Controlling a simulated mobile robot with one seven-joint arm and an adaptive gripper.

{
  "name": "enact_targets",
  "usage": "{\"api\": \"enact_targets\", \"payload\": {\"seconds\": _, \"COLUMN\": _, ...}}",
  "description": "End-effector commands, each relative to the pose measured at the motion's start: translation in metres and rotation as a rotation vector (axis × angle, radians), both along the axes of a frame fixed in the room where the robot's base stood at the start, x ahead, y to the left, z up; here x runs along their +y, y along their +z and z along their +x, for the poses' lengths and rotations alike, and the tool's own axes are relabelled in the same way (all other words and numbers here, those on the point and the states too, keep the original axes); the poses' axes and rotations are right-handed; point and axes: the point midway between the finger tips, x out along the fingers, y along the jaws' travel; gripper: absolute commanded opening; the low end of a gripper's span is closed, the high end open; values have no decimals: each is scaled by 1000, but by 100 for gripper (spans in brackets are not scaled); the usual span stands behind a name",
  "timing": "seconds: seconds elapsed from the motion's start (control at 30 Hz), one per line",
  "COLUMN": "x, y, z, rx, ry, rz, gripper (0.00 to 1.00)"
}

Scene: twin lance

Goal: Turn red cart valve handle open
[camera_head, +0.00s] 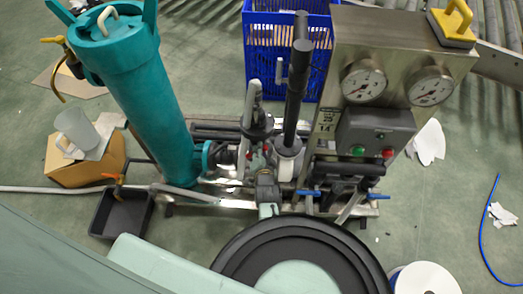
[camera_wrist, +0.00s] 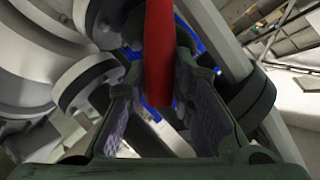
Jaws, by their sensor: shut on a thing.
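The red valve handle (camera_wrist: 158,45) shows in the wrist view as a long red bar coming down from the top edge into the space between my fingers. My gripper (camera_wrist: 157,75) is shut on it, with a grey ridged pad on each side. The handle's upper end is out of frame. In the head view, small red spots show among the fittings on the cart (camera_head: 230,198), but I cannot tell whether one is this handle. My gripper cannot be made out clearly there.
A teal cylinder (camera_head: 150,95) stands left of the fittings. A gauge panel (camera_head: 385,40) with a grey button box (camera_head: 375,130) rises on the right. A blue crate (camera_head: 290,60) is behind. Blue levers (camera_head: 310,193) sit low in front. Grey pipes (camera_wrist: 85,75) crowd the wrist view's left.

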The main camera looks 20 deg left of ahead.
Motion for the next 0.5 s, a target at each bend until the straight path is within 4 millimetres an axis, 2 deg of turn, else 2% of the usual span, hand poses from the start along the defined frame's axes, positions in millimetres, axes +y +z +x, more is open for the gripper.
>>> {"api": "enact_targets", "payload": {"seconds": 0.17, "x": 0, "y": 1, "z": 1, "rx": -3, "ry": -1, "rz": 2, "gripper": 0}}
{"api": "enact_targets", "payload": {"seconds": 0.2, "x": 0, "y": 1, "z": 1, "rx": -3, "ry": -1, "rz": 2, "gripper": 23}}
{"api": "enact_targets", "payload": {"seconds": 0.5, "x": 0, "y": 0, "z": 0, "rx": -1, "ry": -1, "rz": 2, "gripper": 42}}
